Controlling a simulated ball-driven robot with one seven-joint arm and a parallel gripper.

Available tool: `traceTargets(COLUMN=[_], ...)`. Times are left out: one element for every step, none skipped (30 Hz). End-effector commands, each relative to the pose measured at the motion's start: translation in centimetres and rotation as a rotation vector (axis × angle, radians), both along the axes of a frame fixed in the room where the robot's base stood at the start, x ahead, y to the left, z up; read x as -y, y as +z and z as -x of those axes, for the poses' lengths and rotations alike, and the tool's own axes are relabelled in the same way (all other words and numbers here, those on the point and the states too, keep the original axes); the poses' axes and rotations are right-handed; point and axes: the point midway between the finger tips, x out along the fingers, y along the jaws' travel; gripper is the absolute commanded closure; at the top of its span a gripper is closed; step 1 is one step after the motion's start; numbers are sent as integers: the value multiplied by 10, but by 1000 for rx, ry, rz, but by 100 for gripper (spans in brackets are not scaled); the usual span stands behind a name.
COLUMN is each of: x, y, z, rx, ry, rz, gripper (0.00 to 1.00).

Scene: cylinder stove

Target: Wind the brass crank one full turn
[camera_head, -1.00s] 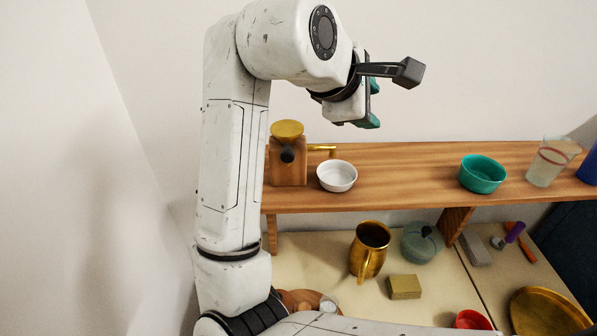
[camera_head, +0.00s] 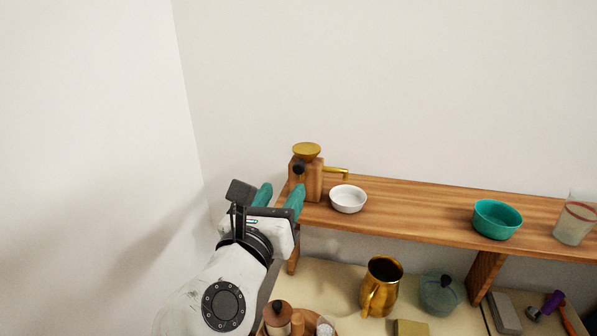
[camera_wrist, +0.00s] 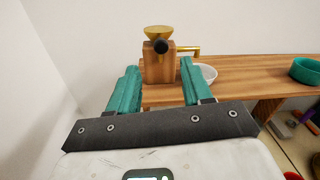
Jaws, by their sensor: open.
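A wooden grinder (camera_head: 312,184) with a brass bowl-shaped top (camera_head: 306,150) stands at the left end of the wooden shelf. Its brass crank (camera_head: 335,171) sticks out to the right, and a dark round knob (camera_head: 298,168) shows on the near side. In the wrist view the grinder (camera_wrist: 158,68) stands beyond my fingers, with the crank (camera_wrist: 187,51) to the right of the dark knob (camera_wrist: 160,46). My gripper (camera_head: 281,190) is open, with teal fingers pointing at the grinder. Nothing is between the fingers (camera_wrist: 157,78). I cannot tell the exact gap to the grinder.
A white bowl (camera_head: 348,199) stands just right of the grinder on the shelf (camera_head: 420,209). A teal bowl (camera_head: 497,219) and a glass (camera_head: 575,224) are farther right. A brass jug (camera_head: 382,286) and a lidded pot (camera_head: 441,294) stand below. A wall closes off the left.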

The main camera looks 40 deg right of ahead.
Motion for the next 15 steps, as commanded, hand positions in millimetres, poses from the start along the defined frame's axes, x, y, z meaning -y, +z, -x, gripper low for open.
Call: traceTargets(x=[7, 11, 18, 23, 27, 34, 39, 44, 50, 54, 59, 64, 68, 71, 74], y=[1, 1, 2, 2, 2, 2, 2, 2, 2, 2, 2, 2, 2, 2, 1], z=[-3, -5, -8, -11, -14, -18, -21, -23, -27, -30, -32, -35, -37, -39, -42], rx=[0, 2, 2, 2, 2, 2, 2, 2, 3, 2, 2, 4, 3, 3, 2], ry=[-4, -4, -6, -7, -5, -6, -6, -7, -5, -5, -6, -6, -6, -5, -4], rz=[-2, -1, -2, -3, -2, -3, -2, -3, -3, -4, -4, -3, -4, -4, -4], gripper=[50, 50, 50, 50, 50, 50, 50, 50, 50, 50, 50, 50, 50, 50, 50])
